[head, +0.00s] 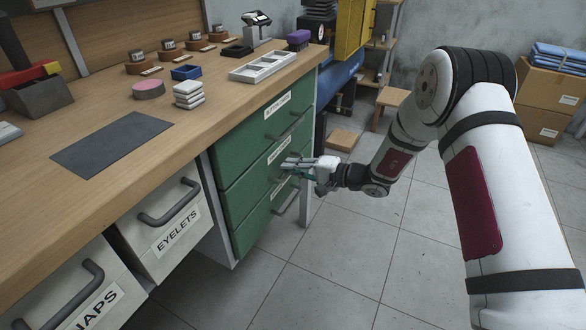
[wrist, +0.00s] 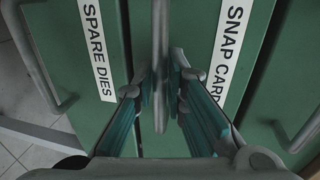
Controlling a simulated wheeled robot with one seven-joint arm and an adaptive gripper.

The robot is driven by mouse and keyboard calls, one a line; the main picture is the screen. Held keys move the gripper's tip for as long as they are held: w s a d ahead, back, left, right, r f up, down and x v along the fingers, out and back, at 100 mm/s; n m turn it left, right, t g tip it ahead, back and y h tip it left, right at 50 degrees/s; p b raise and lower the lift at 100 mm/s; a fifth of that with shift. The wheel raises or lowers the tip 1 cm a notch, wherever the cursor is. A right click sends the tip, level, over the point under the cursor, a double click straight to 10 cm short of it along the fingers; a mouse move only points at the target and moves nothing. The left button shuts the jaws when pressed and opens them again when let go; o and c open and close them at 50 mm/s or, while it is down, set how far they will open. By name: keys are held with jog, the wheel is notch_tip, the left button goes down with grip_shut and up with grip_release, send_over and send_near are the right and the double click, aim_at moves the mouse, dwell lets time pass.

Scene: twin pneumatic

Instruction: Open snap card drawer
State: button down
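The green drawer unit has a middle drawer (head: 245,185) whose label reads "SNAP CARD" in the wrist view (wrist: 232,45); the end of the label is cut off or hidden. Its grey bar handle (wrist: 160,60) runs between the two fingers of my gripper (wrist: 160,88). A finger is on each side of the bar, with a visible gap. My gripper (head: 290,165) is at the middle drawer front in the head view, partly covering the handle. The drawer looks closed, flush with its neighbours.
The top drawer (head: 275,113) is above, and the "SPARE DIES" drawer (wrist: 100,50) lies below, with its own handle (wrist: 38,60). White EYELETS (head: 160,225) and SNAPS (head: 75,290) drawers stand left. Open tiled floor (head: 340,245) lies before the unit. The workbench (head: 215,110) holds small items.

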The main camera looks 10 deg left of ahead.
jog(key=shift+d, duration=0.1)
jog(key=f+b+v, duration=0.2)
jog(key=v, duration=0.9)
jog(key=d+f+b+v, duration=0.1)
jog(key=f+v, duration=0.2)
jog(key=v, duration=0.9)
jog(key=shift+s+d+b, duration=0.25)
jog(key=shift+b, duration=0.15)
jog(key=c, duration=1.7)
grip_release()
jog(key=shift+r, duration=0.1)
jog(key=v, duration=1.2)
jog(key=shift+w, duration=0.1)
